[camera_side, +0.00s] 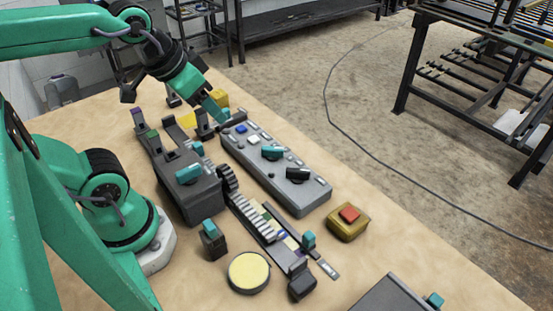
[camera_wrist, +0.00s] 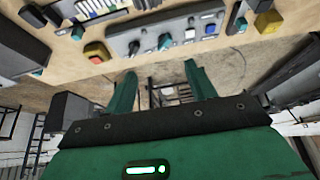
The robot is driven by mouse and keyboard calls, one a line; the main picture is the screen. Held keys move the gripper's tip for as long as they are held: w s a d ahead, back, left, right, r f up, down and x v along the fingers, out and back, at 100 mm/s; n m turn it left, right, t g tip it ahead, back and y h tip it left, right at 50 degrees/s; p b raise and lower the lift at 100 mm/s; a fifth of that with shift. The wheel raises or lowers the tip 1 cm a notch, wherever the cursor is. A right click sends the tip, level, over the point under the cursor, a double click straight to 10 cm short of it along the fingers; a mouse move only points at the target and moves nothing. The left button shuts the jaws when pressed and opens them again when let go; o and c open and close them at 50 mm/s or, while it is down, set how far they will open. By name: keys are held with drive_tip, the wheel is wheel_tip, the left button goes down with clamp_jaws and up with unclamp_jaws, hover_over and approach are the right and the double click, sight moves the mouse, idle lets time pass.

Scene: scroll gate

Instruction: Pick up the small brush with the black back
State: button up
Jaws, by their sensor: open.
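I cannot clearly make out a brush with a black back in either view. A small dark block with a teal top (camera_side: 213,240) stands on the table in front of the grey slide mechanism, but I see no bristles on it. My gripper (camera_side: 214,108) is above the far end of the long grey control panel (camera_side: 275,170) in the side view. In the wrist view its two teal fingers (camera_wrist: 160,68) are apart with nothing between them. The panel (camera_wrist: 165,38) lies beyond the fingertips there.
A yellow box with a red button (camera_side: 348,221) and a round, pale yellow-topped pad (camera_side: 249,272) stand toward the front. A grey slide mechanism with a toothed strip (camera_side: 265,225) runs beside the panel. Dark posts and yellow pieces (camera_side: 188,120) crowd the far end. The table's right edge is nearby.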

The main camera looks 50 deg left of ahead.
drive_tip(key=shift+o, duration=1.2)
drive_tip(key=m+g, duration=0.6)
drive_tip(key=m, duration=1.2)
hover_over(302, 281)
drive_tip(key=f, duration=1.6)
drive_tip(key=shift+w+a, duration=0.15)
drive_tip(key=shift+a, duration=0.05)
drive_tip(key=shift+d+f, duration=0.25)
drive_tip(key=shift+f, duration=0.05)
drive_tip(key=shift+f, duration=0.1)
drive_tip(key=shift+f, duration=1.2)
